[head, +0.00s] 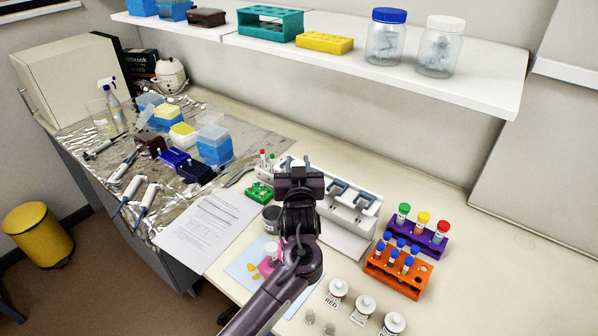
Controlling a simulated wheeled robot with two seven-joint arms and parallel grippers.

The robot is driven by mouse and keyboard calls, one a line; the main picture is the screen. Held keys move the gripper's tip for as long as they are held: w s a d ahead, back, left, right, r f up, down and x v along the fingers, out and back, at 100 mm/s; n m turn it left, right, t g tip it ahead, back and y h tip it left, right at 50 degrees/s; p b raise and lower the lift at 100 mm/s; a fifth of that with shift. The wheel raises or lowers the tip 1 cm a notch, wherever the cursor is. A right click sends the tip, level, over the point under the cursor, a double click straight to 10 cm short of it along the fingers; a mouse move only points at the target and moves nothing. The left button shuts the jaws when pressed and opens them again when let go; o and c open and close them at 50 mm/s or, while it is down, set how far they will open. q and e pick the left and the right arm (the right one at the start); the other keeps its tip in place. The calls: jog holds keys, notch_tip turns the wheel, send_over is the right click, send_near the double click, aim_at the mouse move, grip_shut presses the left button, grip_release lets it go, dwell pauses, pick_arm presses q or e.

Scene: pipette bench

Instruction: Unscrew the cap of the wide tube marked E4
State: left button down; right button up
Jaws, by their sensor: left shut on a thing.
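Wide tubes with a green cap (403,209), a yellow cap (422,218) and a red cap (442,227) stand upright in a purple rack (412,240) at the right. Their labels are too small to read, so I cannot tell which is E4. My left gripper (297,165) is at the middle of the view, left of the purple rack and apart from it. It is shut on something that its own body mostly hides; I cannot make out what. My right gripper is not in view.
An orange rack (395,281) of blue-capped tubes stands in front of the purple rack. A white stand (345,228) lies between my left gripper and the racks. White bottles (337,291) stand at the front. A shelf (470,83) overhangs the back. The bench is clear right of the racks.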

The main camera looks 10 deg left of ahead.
pick_arm(q)
jog(key=shift+w, duration=0.1)
jog(key=c, duration=1.7)
grip_release()
grip_shut()
